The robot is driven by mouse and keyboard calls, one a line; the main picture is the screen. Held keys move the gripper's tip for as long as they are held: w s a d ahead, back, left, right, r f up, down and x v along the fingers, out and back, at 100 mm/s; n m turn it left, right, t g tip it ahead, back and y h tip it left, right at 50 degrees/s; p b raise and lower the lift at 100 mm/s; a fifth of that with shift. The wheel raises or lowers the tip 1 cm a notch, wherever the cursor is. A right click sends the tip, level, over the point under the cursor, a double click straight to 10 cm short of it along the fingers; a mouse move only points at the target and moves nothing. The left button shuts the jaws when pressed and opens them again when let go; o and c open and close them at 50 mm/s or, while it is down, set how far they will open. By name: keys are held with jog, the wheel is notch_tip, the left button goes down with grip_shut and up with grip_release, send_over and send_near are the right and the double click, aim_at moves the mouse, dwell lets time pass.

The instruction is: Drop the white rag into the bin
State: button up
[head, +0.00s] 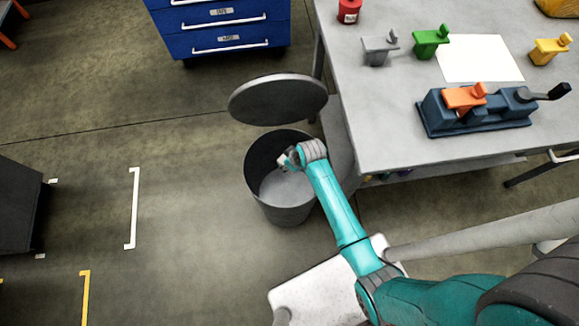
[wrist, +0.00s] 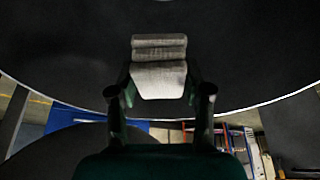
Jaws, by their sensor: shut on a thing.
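The white rag (wrist: 160,68) shows in the wrist view as a small folded pale-grey bundle. My gripper (wrist: 160,82) is shut on it, with one finger on each side. In the head view my gripper (head: 289,159) is at the mouth of the round grey bin (head: 286,216), inside the rim outline. The rag is too small there to tell clearly from the gripper. The bin's lid (head: 278,99) stands open behind the mouth. In the wrist view the dark surface behind the rag appears to be the bin's inner wall, with a thin bright rim.
A grey workbench (head: 370,140) stands right of the bin, close to it. It bears a blue jig (head: 475,120), coloured clamps and a white sheet (head: 480,58). A blue drawer cabinet (head: 225,35) is at the back. Floor left of the bin is clear.

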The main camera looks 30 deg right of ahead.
jog(key=r+n, duration=0.2)
jog(key=r+n+g+y, duration=0.1)
jog(key=r+n, duration=0.2)
jog(key=r+n+y, duration=0.1)
jog(key=r+n, duration=0.1)
jog(key=shift+w+d+r+n+g, duration=0.2)
jog(key=shift+w+n+g, duration=0.1)
jog(key=shift+g, duration=0.1)
jog(key=shift+r+n+y, duration=0.3)
jog(key=shift+r+n, duration=0.25)
jog(key=shift+n, duration=0.05)
jog(key=shift+g, duration=0.3)
jog(key=shift+s+a+f, duration=0.1)
jog(key=shift+f, duration=2.85)
jog(key=o, duration=1.2)
jog(key=v, duration=1.2)
